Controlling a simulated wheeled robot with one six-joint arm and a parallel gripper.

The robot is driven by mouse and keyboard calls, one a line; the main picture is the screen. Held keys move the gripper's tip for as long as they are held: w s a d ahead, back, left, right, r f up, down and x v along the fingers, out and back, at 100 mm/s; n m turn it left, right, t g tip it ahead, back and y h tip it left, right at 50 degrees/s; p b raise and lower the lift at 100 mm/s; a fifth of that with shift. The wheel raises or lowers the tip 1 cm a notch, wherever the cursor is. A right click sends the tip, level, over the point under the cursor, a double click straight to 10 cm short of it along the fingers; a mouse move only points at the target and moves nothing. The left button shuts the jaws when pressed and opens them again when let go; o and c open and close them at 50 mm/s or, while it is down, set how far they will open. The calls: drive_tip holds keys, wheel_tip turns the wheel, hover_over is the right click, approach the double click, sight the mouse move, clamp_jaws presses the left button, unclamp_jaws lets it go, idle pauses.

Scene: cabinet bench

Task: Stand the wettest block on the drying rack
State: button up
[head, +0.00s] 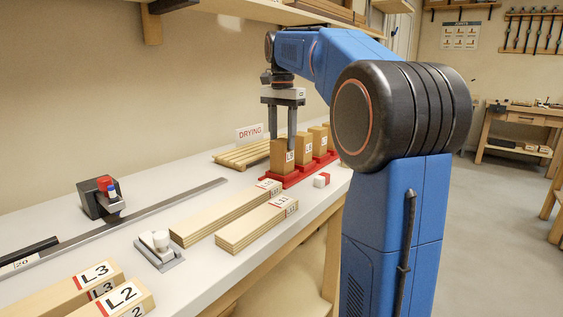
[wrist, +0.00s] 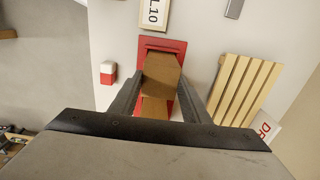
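Several upright wooden blocks with small white labels stand in a row in a red tray (head: 265,182); the tray also shows in the wrist view (wrist: 162,44). The nearest block (head: 280,158) is below my gripper (head: 283,137). In the wrist view a block (wrist: 161,76) lies between the finger ends of my gripper (wrist: 162,80). The fingers are apart, one on each side, with red tray visible beside the block; firm contact is not clear. The slatted drying rack (head: 229,158) is behind the tray, beside a DRYING sign (head: 249,133). It looks empty in the wrist view (wrist: 243,88).
A small red-and-white block (head: 321,180) lies by the tray's front. Long labelled boards (head: 225,212) lie left of it. A small grey device (head: 158,248), a metal rail (head: 150,212) and a dark box (head: 98,197) stand further left. A shelf hangs above.

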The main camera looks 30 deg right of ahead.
wheel_tip(320, 180, up, 10)
idle(1.2)
idle(0.4)
